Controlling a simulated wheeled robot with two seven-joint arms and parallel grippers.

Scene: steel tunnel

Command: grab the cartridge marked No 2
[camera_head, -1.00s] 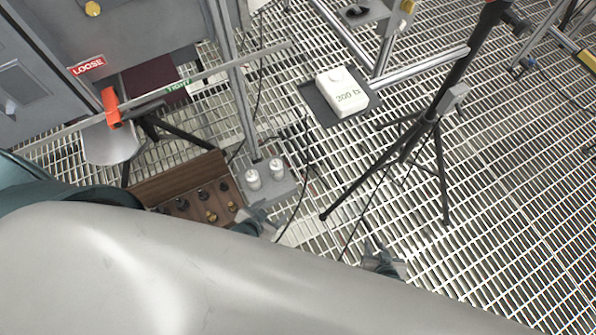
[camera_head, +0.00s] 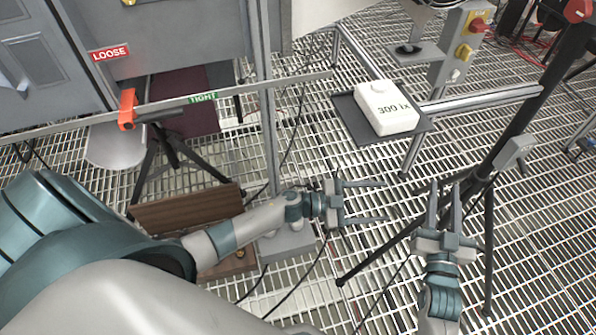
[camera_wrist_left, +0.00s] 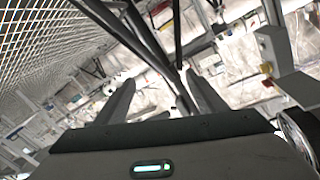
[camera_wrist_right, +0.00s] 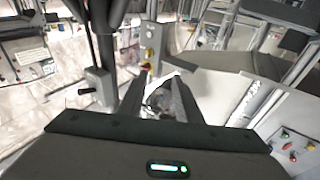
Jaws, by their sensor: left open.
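No marking "No 2" can be read in any view. A wooden case (camera_head: 185,210) stands low at the left in the head view, and my left arm hides most of its inside. My left gripper (camera_head: 386,201) is open and empty, right of the case and above the grating floor. My right gripper (camera_head: 445,185) is at the right, pointing away from me, its fingers apart with nothing between them. The wrist views show the left fingers (camera_wrist_left: 160,80) spread and the right fingers (camera_wrist_right: 158,85) a smaller way apart.
A tripod (camera_head: 490,170) stands close to my right gripper. A grey plate (camera_head: 285,243) lies under my left arm.

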